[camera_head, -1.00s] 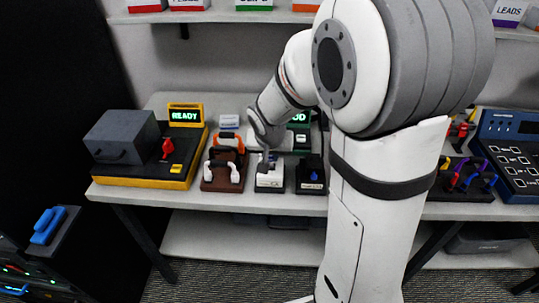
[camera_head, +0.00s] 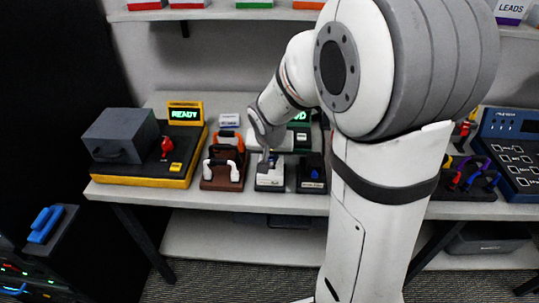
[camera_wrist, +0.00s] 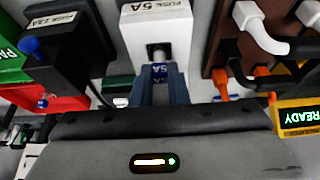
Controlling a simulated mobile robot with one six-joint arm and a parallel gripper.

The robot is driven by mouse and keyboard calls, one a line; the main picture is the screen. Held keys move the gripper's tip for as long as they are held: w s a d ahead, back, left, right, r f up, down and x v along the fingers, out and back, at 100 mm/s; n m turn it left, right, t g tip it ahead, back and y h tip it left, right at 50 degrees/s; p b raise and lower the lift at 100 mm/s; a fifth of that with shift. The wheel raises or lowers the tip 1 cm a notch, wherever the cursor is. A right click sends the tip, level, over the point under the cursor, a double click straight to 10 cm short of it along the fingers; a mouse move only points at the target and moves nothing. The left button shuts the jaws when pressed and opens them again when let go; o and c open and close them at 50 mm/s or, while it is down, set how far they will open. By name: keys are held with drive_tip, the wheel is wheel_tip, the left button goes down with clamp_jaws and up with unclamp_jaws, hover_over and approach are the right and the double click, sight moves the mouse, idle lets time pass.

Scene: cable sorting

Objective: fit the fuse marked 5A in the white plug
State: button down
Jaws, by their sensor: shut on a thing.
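The white plug (camera_head: 269,184) stands on the bench; in the wrist view its label on the white body (camera_wrist: 172,32) reads FUSE 5A. A dark square opening is in its face. My gripper (camera_head: 268,157) is above the plug. In the wrist view my gripper (camera_wrist: 158,88) is shut on a small fuse (camera_wrist: 159,70) with a blue band marked 5A. The fuse's pale end is at the dark opening; I cannot tell how far inside it is. In the head view the gripper mostly hides the fuse.
A black plug (camera_head: 311,184) with a blue knob stands close to the right. A brown rack (camera_head: 219,184) with white, black and orange handles is close to the left. Further left is a yellow-edged tester (camera_head: 136,177) showing READY (camera_head: 185,114). Part of my arm covers the bench right of centre.

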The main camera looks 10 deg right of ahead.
drive_tip(key=shift+f+b, duration=0.5)
drive_tip(key=shift+b, duration=0.4)
idle(0.9)
drive_tip(key=c, duration=1.3)
unclamp_jaws()
drive_tip(key=shift+c, duration=0.2)
drive_tip(key=shift+o, duration=0.5)
drive_tip(key=o, duration=0.5)
drive_tip(key=shift+r+p, duration=2.65)
drive_tip(key=shift+r, duration=1.4)
